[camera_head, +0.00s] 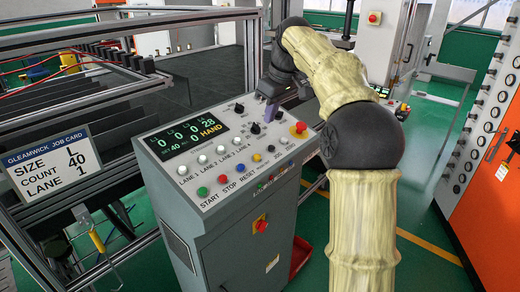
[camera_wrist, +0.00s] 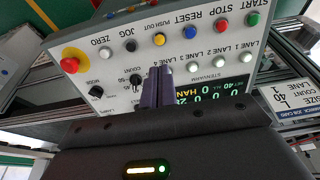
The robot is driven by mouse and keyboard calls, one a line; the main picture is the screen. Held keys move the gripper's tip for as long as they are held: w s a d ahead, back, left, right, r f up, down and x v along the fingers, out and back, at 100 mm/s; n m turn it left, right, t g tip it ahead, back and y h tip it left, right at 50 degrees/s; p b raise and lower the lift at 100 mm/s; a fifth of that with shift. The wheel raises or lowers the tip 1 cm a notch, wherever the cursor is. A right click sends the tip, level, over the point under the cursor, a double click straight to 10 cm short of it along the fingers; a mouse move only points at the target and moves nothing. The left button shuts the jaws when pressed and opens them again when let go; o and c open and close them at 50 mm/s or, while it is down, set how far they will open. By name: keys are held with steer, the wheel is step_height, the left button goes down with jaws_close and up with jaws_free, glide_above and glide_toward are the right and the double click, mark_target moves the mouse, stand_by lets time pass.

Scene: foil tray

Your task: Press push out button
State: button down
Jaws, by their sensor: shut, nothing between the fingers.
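The push out button is a yellow round button (camera_wrist: 159,40) in the wrist view, labelled PUSH OUT, between the blue RESET button (camera_wrist: 190,33) and the black JOG button (camera_wrist: 131,46). It also shows in the head view as a yellow button (camera_head: 257,157) in the front row of the grey control panel (camera_head: 165,180). My gripper (camera_wrist: 159,72) has its purple fingers shut together and empty. In the head view my gripper (camera_head: 269,114) is over the panel's back part near the knobs, behind the yellow button. In the wrist view its tips appear apart from the yellow button.
The panel has a lit display (camera_head: 186,138) reading HAND, several white lane buttons, a red STOP button (camera_head: 222,179), a green START button (camera_head: 202,191) and a red emergency stop (camera_head: 298,129). A job card (camera_head: 50,165) hangs at left. A metal frame stands behind the panel.

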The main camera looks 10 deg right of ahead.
mark_target(257, 157)
steer(key=p+x, duration=0.1)
steer(key=x, duration=1.2)
steer(key=shift+f+p, duration=0.15)
steer(key=shift+p, duration=0.2)
